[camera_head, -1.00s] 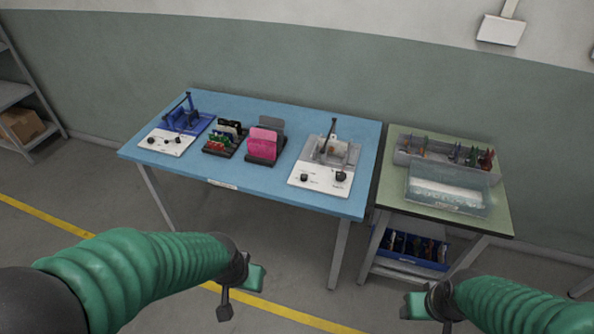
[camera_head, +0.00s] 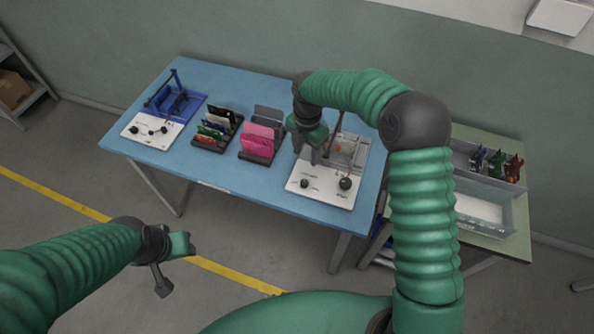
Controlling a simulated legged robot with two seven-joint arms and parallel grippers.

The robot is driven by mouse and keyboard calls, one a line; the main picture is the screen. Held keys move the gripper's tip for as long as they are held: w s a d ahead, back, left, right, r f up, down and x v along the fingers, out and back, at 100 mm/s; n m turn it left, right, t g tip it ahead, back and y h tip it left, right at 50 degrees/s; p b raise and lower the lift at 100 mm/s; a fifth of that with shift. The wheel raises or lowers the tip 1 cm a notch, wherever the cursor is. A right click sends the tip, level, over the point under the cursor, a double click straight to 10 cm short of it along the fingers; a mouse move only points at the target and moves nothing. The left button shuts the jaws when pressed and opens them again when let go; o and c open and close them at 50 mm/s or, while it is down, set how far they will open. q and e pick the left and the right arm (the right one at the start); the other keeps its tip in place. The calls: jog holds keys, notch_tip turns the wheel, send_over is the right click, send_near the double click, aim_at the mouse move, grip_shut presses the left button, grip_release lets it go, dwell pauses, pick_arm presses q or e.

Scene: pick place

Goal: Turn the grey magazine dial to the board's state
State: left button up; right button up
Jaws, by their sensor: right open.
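The grey magazine (camera_head: 350,150) stands at the right end of the blue table. Its white board (camera_head: 322,188) lies in front, with a small black dial (camera_head: 304,183) on the left and a larger black dial (camera_head: 345,183) on the right; their markings are too small to read. My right gripper (camera_head: 313,152) is open and points down above the back left part of this board, apart from both dials. It hides part of the magazine's left side. My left gripper (camera_head: 176,262) hangs low in front of the table, away from everything; its jaws are unclear.
A blue magazine (camera_head: 178,103) with its own white board (camera_head: 152,131) stands at the table's left end. Racks with dark and green cards (camera_head: 216,128) and pink cards (camera_head: 260,140) stand between. A green side table (camera_head: 510,246) with trays is at right, partly behind my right arm.

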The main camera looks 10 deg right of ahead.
send_over(305, 182)
notch_tip(305, 182, down, 4)
notch_tip(305, 182, down, 10)
jog(key=shift+w+f+p, duration=0.1)
jog(key=shift+w+p, duration=0.05)
jog(key=shift+p, duration=0.3)
jog(key=shift+d+f, duration=0.15)
jog(key=shift+f, duration=0.25)
jog(key=shift+a, duration=0.45)
jog(key=c, duration=0.4)
jog(key=shift+d, duration=0.25)
grip_shut()
